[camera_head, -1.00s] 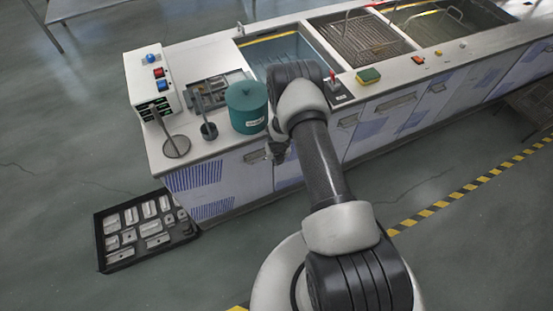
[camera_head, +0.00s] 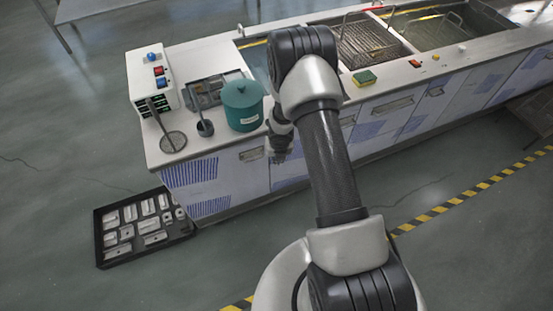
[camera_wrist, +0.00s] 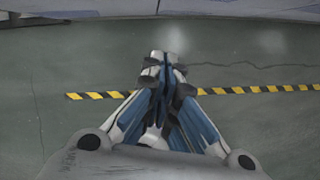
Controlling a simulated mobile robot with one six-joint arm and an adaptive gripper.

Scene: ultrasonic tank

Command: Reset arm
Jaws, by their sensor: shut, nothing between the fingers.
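My gripper (camera_wrist: 165,65) points down over the bare floor in the wrist view, its fingers together with nothing between them. In the head view my gripper (camera_head: 279,155) shows small and dark in front of the tank bench (camera_head: 225,165), just below and right of the teal lidded pot (camera_head: 243,106). My arm stretches up the middle of the head view and hides part of the bench and the first tank.
A black tray (camera_head: 100,240) of metal parts lies on the floor at left. A control box (camera_head: 152,80), a sponge (camera_head: 364,78) and a wire basket (camera_head: 368,40) are on the bench. A yellow-black floor stripe (camera_wrist: 255,89) crosses open floor.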

